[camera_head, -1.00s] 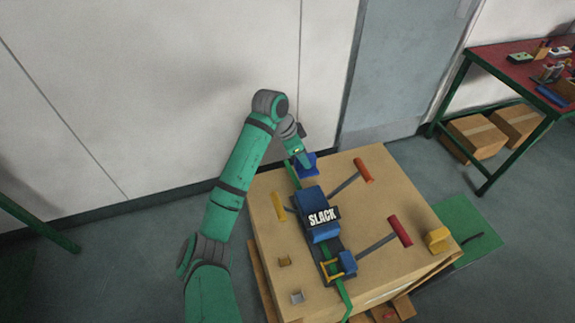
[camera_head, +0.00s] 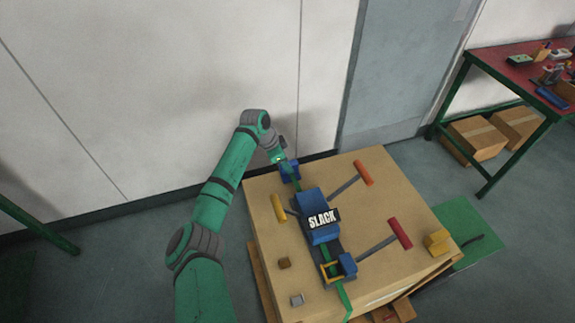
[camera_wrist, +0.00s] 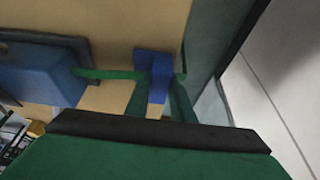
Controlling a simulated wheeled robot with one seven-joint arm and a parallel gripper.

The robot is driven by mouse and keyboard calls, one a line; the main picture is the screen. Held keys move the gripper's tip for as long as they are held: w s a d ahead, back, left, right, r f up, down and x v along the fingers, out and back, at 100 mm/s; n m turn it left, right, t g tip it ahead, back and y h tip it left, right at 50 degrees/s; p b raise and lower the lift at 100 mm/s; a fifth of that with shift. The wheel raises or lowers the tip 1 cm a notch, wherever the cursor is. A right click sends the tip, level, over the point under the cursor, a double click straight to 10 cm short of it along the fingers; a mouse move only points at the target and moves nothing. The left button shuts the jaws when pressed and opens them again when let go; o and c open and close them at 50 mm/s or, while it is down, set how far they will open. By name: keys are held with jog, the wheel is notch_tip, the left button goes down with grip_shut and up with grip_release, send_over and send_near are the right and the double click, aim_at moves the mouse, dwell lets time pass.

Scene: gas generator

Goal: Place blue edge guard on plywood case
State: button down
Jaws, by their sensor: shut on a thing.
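The blue edge guard (camera_head: 290,172) is at the far edge of the plywood case (camera_head: 395,190), near the case's back left corner. My gripper (camera_head: 284,163) is shut on it from above and behind. In the wrist view the guard (camera_wrist: 153,68) sits between my two green fingers, at the edge of the case top. The green strap (camera_wrist: 108,74) runs to the guard from the blue "SLACK" tensioner (camera_head: 318,215). Whether the guard touches the case fully, and how it meets the strap, is partly hidden by the fingers.
The tensioner has red (camera_head: 400,232), orange (camera_head: 363,172) and yellow (camera_head: 279,207) handles. A second blue piece (camera_head: 347,265) lies at the near end. A yellow block (camera_head: 437,242) sits at the right corner. The wall stands close behind the case. A red bench (camera_head: 520,65) is at right.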

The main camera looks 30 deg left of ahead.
jog(key=shift+f, duration=0.15)
jog(key=c, duration=1.5)
grip_release()
jog(key=shift+w, duration=0.1)
jog(key=shift+c, duration=0.2)
jog(key=v, duration=1.2)
jog(key=shift+d, duration=0.1)
